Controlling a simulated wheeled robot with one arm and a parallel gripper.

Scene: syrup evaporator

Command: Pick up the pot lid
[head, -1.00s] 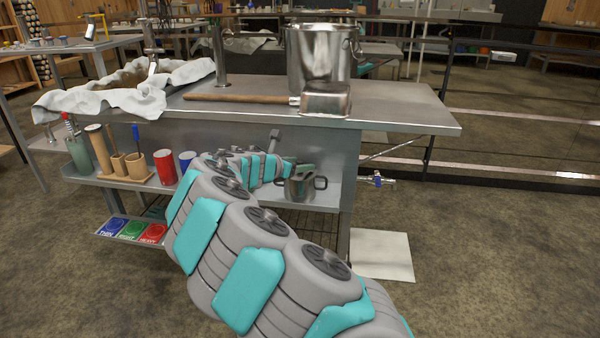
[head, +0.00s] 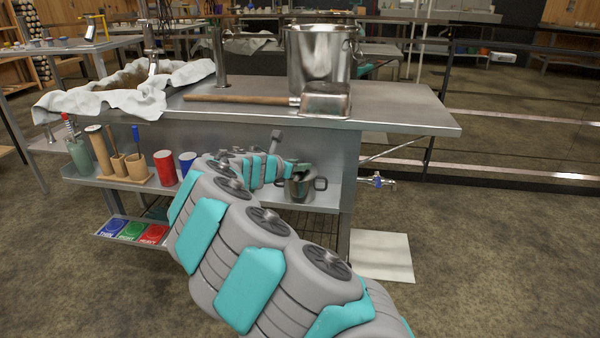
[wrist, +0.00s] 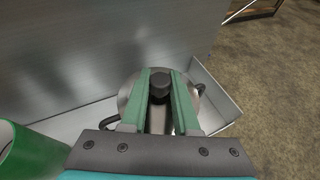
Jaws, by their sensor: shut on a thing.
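The pot lid (wrist: 127,97) shows in the wrist view as a round silver disc with a dark knob (wrist: 160,82). My gripper (wrist: 160,84) is shut on the knob, one green finger on each side. The fingers hide much of the lid. The small steel pot (head: 301,188) stands on the workbench's lower shelf in the head view, with a dark handle on each side. My gripper (head: 296,170) is at its top there. I cannot tell whether the lid rests on the pot or is slightly raised.
The lower shelf (head: 322,196) also holds a red cup (head: 165,167), a blue cup and a wooden tool holder. A green cylinder (wrist: 30,155) is close to my gripper at lower left in the wrist view. The bench top (head: 400,105) overhangs the shelf.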

